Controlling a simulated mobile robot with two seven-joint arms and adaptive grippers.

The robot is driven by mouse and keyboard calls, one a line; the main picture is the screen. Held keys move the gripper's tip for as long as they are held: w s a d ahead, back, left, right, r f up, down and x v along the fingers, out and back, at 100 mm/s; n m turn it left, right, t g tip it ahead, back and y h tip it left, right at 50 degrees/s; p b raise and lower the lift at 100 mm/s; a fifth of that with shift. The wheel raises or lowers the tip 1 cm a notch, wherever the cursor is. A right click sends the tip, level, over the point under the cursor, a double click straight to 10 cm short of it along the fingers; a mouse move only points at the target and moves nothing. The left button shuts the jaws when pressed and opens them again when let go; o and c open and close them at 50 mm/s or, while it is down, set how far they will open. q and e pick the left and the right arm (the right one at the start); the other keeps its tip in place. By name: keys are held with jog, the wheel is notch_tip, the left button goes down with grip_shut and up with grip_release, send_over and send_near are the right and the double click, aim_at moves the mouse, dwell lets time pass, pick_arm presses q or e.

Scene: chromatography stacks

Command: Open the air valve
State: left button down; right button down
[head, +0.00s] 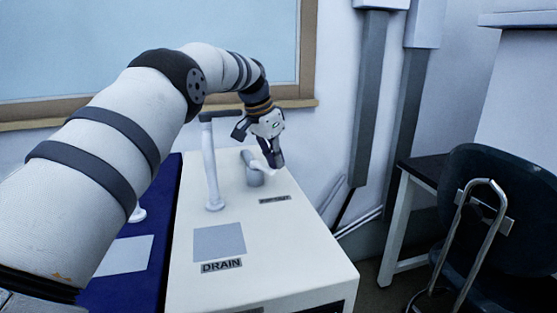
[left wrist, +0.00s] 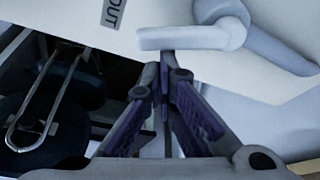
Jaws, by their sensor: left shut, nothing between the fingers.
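A grey valve body (head: 254,178) with a pale lever (head: 256,162) stands near the back of the white bench. In the left wrist view the round grey valve body (left wrist: 222,14) and its pale lever (left wrist: 182,39) show at the top. My left gripper (head: 276,162) is shut and empty, right beside the lever on its right in the head view. Its closed fingertips (left wrist: 165,62) appear at the lever's edge in the left wrist view; I cannot tell whether they touch. My right gripper is not in view.
A white post with a dark top handle (head: 212,165) stands left of the valve. A DRAIN label (head: 221,266) and a grey panel (head: 219,242) lie in front. A dark chair (head: 510,210) stands right of the bench. The wall is close behind.

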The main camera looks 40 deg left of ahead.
pick_arm(q)
jog(key=shift+s+f+m, duration=0.15)
jog(key=shift+s+m, duration=0.1)
jog(key=shift+m, duration=0.25)
jog(key=m, duration=0.1)
jog(key=m+h, duration=0.1)
jog(key=shift+s+d+m, duration=0.1)
jog(key=shift+s+m, duration=0.2)
jog(key=shift+s, duration=0.05)
jog(key=shift+w+a+f+b, duration=0.15)
jog(key=shift+a+b, duration=0.3)
jog(key=shift+b, duration=0.35)
jog(key=shift+a+r+b, duration=0.2)
jog(key=shift+a+b, duration=0.15)
jog(key=shift+b, duration=0.05)
jog(key=shift+r, duration=0.1)
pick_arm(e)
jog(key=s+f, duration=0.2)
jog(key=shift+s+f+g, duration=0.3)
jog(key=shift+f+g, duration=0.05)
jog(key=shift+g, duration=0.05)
